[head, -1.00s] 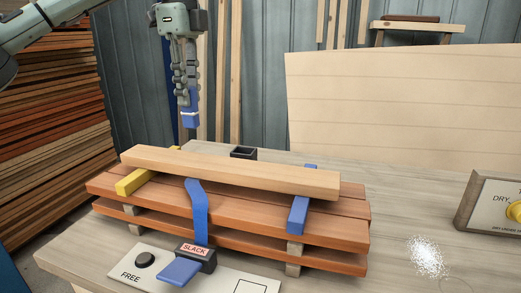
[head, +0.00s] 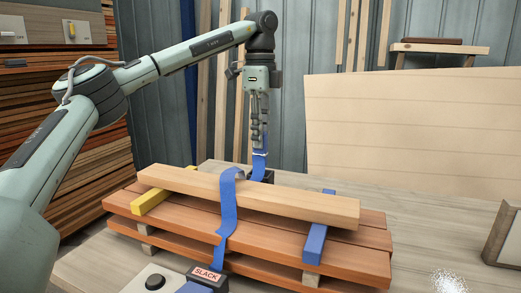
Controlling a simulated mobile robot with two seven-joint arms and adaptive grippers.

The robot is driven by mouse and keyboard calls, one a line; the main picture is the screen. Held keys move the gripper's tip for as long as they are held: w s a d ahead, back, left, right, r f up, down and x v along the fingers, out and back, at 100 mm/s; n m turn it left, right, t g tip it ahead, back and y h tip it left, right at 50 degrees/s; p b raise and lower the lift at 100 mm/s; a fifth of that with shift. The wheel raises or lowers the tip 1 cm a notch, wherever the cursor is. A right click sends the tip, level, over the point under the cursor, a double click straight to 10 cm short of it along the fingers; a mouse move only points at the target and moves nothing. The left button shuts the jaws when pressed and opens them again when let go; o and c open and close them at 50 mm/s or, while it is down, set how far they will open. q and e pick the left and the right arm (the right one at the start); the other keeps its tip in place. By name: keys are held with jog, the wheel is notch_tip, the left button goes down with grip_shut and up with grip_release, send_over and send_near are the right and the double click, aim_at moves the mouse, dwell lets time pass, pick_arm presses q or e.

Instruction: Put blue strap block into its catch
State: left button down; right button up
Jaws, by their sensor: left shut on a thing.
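My left gripper (head: 258,146) points down behind the stack and is shut on the blue strap block (head: 259,163). The block is low, at the dark catch (head: 269,176) on the bench behind the top plank. The plank and the block hide part of the catch, so I cannot tell whether the block is inside it or just in front. The blue strap (head: 228,205) lies over the top plank and runs down the front to the buckle marked SLACK (head: 207,276). My right gripper is not in view.
A pale plank (head: 290,205) lies across reddish boards (head: 180,214), over a yellow bar (head: 150,202) and a blue bar (head: 318,232). A box (head: 503,235) stands at the right edge. The bench right of the stack is mostly clear, with a white powdery patch.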

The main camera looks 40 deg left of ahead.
aim_at(260, 166)
pick_arm(q)
notch_tip(260, 166, down, 4)
jog(key=shift+f, duration=0.1)
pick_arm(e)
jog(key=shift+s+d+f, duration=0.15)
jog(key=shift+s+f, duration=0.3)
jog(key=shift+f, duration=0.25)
pick_arm(q)
jog(key=c, duration=1.8)
grip_release()
jog(key=shift+o, duration=2.2)
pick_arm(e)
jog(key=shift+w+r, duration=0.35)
